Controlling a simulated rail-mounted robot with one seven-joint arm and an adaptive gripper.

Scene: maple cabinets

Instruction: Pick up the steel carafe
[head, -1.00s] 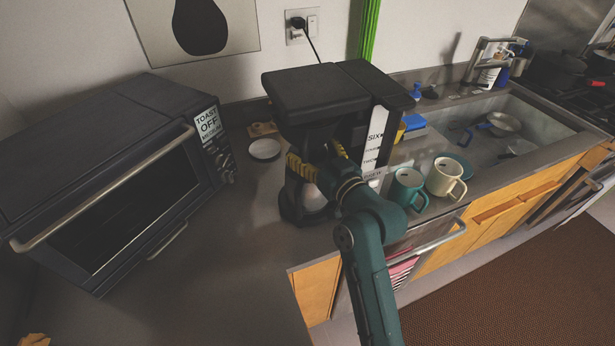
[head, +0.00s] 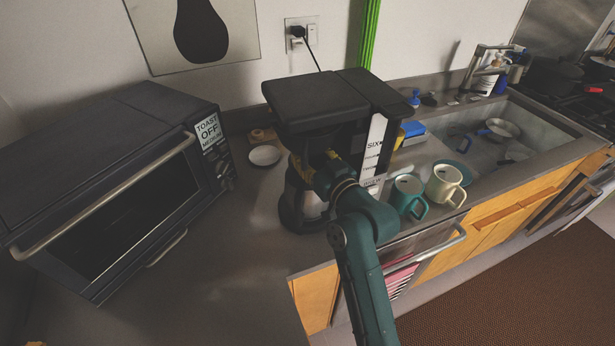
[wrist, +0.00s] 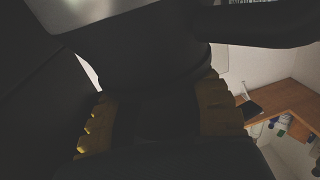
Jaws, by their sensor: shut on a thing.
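The steel carafe (head: 312,206) stands upright in the black coffee maker (head: 318,100), under its overhanging top. Its shiny lower body shows, while my arm and gripper hide part of it. My gripper (head: 318,174) is at the carafe's upper front, below the coffee maker's head. In the wrist view, the yellow-padded fingers of my gripper (wrist: 158,118) are shut on a dark part between them, seemingly the carafe's handle. The exact contact is too dark to see. I cannot tell whether the carafe is clear of its base.
A toaster oven (head: 110,180) stands at the left. A small white dish (head: 264,155) lies behind the carafe's left. A teal mug (head: 406,196) and a cream mug (head: 444,184) stand close to my arm's right. The sink (head: 500,135) lies beyond. The front counter is clear.

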